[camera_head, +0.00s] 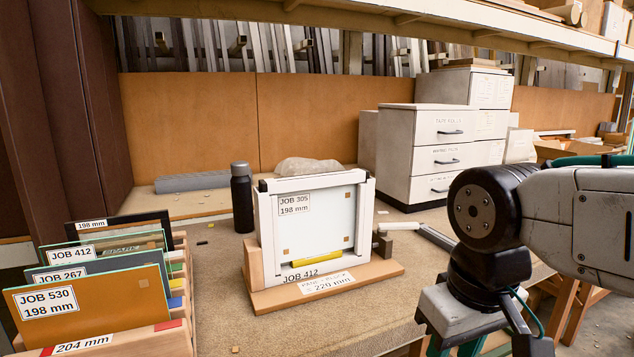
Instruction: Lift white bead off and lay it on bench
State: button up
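A wooden stand (355,284) on the bench (225,300) holds an upright pane (325,225) labelled JOB 305, 198 mm. White strips border the pane at its top and both sides. The top strip (313,182) looks like the white bead, lying across between the two side posts; I cannot be certain which strip is meant. A yellow strip (317,262) sits at the pane's foot. My gripper (470,345) is at the bottom right, right of the stand and apart from it. Its fingertips are cut off by the frame's lower edge, so its opening is hidden.
A rack (130,342) of labelled panes stands at the left. A dark bottle (242,198) stands close behind the stand's left side. White drawers (440,150) stand at the back right, under a shelf (420,14). Bare bench shows between rack and stand and in front of the stand.

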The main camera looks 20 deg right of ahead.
aim_at(275, 185)
jog(key=k, duration=0.6)
jog(key=z, duration=0.4)
jog(key=i, duration=1.25)
jog(key=u, duration=0.6)
